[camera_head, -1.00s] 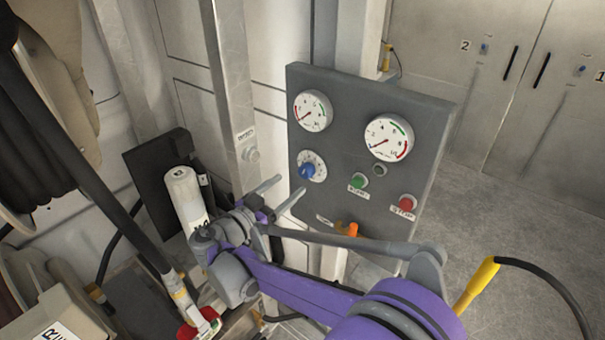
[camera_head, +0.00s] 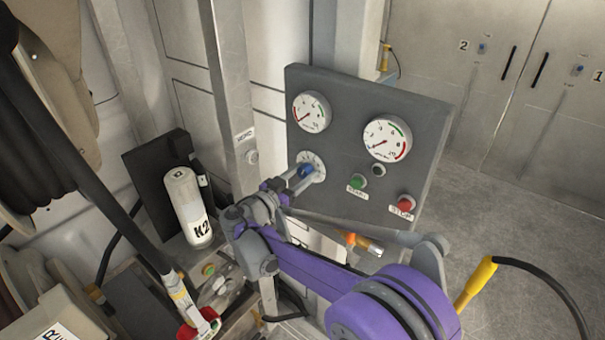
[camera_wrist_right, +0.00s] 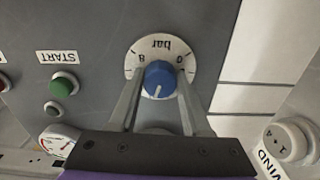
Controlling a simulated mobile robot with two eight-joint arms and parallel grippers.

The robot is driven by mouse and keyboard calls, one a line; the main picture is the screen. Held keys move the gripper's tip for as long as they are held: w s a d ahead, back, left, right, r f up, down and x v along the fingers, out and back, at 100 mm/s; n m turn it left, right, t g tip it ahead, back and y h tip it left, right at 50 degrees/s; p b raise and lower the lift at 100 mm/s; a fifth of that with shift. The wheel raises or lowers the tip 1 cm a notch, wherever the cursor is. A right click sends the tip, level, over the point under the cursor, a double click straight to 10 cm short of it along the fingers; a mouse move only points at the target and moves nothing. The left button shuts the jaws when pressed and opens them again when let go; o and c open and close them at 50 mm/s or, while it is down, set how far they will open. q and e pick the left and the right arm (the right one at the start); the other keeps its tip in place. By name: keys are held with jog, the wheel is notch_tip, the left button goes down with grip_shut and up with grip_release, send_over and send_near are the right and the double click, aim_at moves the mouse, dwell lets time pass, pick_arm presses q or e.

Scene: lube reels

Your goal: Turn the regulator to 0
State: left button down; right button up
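The regulator is a blue knob (camera_head: 305,170) on a white dial (camera_head: 318,161) on the grey control panel (camera_head: 340,92). In the right wrist view the knob (camera_wrist_right: 159,78) shows a white mark pointing down in the picture. The dial (camera_wrist_right: 160,50) there appears upside down, with "bar" at its top, 8 at left and 0 at right. My right gripper (camera_head: 300,178) has its fingers on either side of the knob; it also shows in the wrist view (camera_wrist_right: 160,88). The fingers lie close to the knob's sides, but I cannot tell whether they touch it. My left gripper is not in view.
Two gauges (camera_head: 311,111) (camera_head: 387,138) sit above the knob. A green START button (camera_head: 357,181), a red STOP button (camera_head: 405,203) and an orange-handled valve (camera_head: 350,239) are nearby. A white bottle (camera_head: 187,205) and a metal post (camera_head: 231,80) stand left of the panel.

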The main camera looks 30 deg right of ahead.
grip_shut()
